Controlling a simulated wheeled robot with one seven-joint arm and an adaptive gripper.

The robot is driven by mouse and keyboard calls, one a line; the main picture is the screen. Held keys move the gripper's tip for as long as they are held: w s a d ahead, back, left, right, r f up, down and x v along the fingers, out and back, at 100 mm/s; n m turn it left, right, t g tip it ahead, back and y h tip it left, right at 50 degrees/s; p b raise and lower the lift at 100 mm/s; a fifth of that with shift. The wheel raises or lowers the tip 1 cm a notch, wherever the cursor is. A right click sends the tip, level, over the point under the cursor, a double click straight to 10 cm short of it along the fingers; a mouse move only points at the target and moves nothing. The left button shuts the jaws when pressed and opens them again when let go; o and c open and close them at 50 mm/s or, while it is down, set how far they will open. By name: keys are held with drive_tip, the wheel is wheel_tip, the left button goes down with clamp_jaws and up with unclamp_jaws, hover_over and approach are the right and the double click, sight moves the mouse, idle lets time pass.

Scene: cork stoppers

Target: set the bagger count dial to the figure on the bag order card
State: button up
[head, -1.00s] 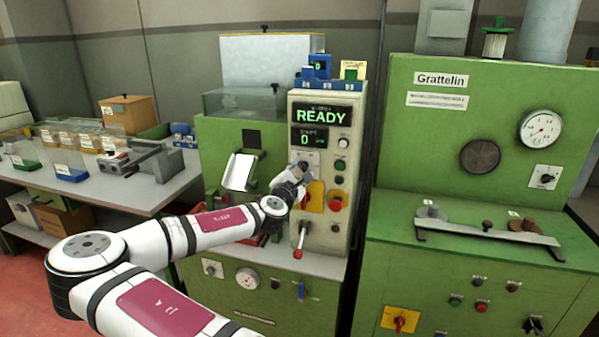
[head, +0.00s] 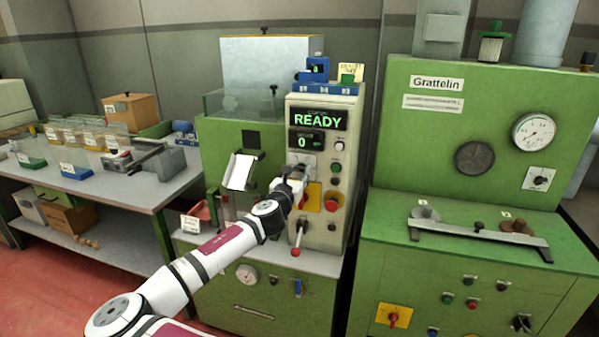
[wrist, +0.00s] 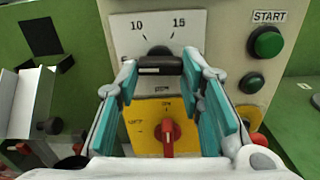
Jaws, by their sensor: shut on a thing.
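The count dial has a white plate (wrist: 190,22) marked 10 and 15 and a black bar knob (wrist: 160,66). In the wrist view the bar lies level between my gripper's (wrist: 160,75) teal-padded fingers, shut on it. Its other figures are hidden or too blurred to read. In the head view my gripper (head: 291,178) covers much of the dial on the panel below the displays. The displays show READY (head: 318,119) and 0 (head: 303,142). A small pale yellow card (head: 350,72) stands on top of the cabinet; its writing is too small to read.
Below the dial are a red switch (wrist: 168,131) on a yellow plate and a red-tipped lever (head: 297,250). A green START button (wrist: 267,43) is to the right. A white tilted panel (head: 240,172) is left of my gripper. A green Grattelin machine (head: 390,150) stands right.

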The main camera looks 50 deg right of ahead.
drive_tip(key=shift+f+n, duration=0.15)
drive_tip(key=shift+n, duration=0.35)
drive_tip(key=o, duration=1.2)
drive_tip(key=shift+c, duration=0.2)
drive_tip(key=shift+a, duration=0.1)
drive_tip(key=v, duration=1.2)
